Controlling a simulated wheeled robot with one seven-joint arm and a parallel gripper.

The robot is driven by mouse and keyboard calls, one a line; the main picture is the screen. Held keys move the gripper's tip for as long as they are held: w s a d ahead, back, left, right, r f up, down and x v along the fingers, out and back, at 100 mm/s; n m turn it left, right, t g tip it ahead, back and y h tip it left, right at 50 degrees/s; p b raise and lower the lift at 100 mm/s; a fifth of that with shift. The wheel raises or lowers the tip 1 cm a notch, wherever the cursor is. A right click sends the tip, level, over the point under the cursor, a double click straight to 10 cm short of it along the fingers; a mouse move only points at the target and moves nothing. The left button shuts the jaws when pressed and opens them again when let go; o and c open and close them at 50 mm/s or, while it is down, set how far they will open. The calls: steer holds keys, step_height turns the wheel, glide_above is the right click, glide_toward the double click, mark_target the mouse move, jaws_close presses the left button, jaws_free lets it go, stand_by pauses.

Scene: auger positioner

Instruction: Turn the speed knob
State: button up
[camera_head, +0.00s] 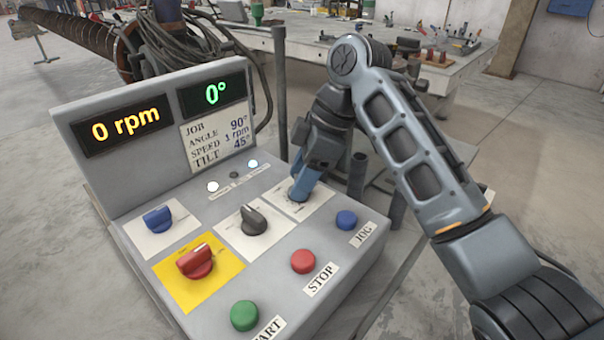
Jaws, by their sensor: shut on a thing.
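A grey control panel (120,185) carries several knobs, with labels too small to read, so I cannot tell which is the speed knob. A blue knob (158,219) sits at the left, a red knob (194,262) on a yellow plate, and a dark grey knob (254,219) on a middle white plate. My gripper (299,192) points down at the right white plate (318,207), its blue fingers shut on a knob there, which they mostly hide. The amber display (125,124) reads 0 rpm and the green display (215,94) reads 0°.
A job card (218,138) lists angle 90°, speed 3 rpm, tilt 45°. Green START (244,315), red STOP (303,261) and blue JOG (346,220) buttons line the panel's front. Two small lamps shine white. A workbench (450,70) and a large auger (75,35) stand behind.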

steer(key=shift+r+m+p, duration=0.15)
steer(key=shift+m+p, duration=0.15)
steer(key=shift+p, duration=0.2)
steer(key=m+t+p, duration=0.1)
steer(key=p, duration=0.1)
steer(key=shift+s+r+m+p, duration=0.1)
steer(key=shift+r+m+p, duration=0.05)
steer(key=shift+m+p, duration=0.25)
steer(key=m+t+p, duration=0.1)
steer(key=m+p, duration=0.1)
steer(key=p, duration=0.1)
steer(key=shift+s+m, duration=0.1)
steer(key=shift+m, duration=0.2)
steer(key=m+t+h+p, duration=0.1)
steer(key=m+p, duration=0.2)
steer(key=p, duration=0.1)
steer(key=shift+f+m+t+p, duration=0.2)
steer(key=shift+m+t+p, duration=0.2)
steer(key=shift+m+p, duration=0.75)
steer(key=shift+a+m, duration=0.1)
steer(key=shift+m, duration=0.15)
steer(key=o, duration=1)
steer(key=shift+o, duration=0.2)
